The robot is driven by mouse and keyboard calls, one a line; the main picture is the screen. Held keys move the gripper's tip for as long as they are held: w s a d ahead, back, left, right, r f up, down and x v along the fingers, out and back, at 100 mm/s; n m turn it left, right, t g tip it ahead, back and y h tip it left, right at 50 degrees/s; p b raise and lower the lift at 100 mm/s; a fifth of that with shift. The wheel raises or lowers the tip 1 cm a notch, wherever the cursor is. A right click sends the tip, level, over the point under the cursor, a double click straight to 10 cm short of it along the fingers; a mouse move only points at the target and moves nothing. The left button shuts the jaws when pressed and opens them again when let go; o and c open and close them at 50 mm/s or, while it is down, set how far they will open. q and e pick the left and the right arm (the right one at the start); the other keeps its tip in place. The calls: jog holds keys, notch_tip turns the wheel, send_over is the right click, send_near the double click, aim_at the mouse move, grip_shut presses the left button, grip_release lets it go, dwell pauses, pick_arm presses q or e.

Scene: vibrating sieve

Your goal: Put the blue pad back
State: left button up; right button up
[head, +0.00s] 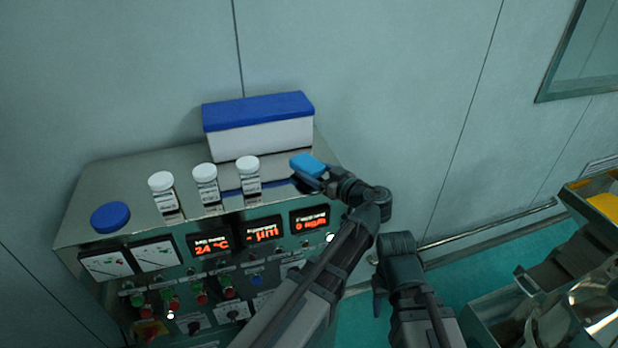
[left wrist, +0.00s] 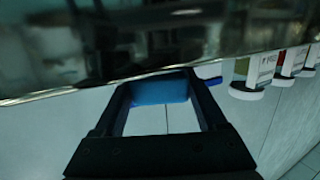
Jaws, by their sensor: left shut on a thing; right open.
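The blue pad (head: 307,164) is a small light-blue block at the right end of the metal cabinet's top (head: 140,170). My left gripper (head: 312,178) is shut on it, reaching in from the right. In the left wrist view the blue pad (left wrist: 160,90) sits between the two dark fingers (left wrist: 165,98), close to the cabinet's edge. I cannot tell whether the pad touches the cabinet top. My right gripper (head: 380,290) hangs low, right of the cabinet, partly hidden and empty as far as I see.
Several white-capped bottles (head: 205,185) stand left of the pad. A white box with a blue lid (head: 260,120) stands behind them. A round blue lid (head: 110,217) lies at the left. The cabinet front carries displays and knobs. Metal machinery (head: 560,270) stands at the far right.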

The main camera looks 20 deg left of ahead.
pick_arm(q)
jog(key=shift+f, duration=0.7)
jog(key=shift+r, duration=0.1)
jog(key=shift+d+r, duration=0.15)
jog(key=o, duration=0.9)
jog(key=shift+f+b, duration=0.25)
jog(key=shift+b, duration=0.05)
jog(key=o, duration=0.4)
pick_arm(e)
jog(key=shift+w+a+f, duration=0.1)
jog(key=shift+a+f, duration=0.1)
jog(key=shift+f, duration=0.5)
pick_arm(q)
jog(key=shift+r, duration=0.1)
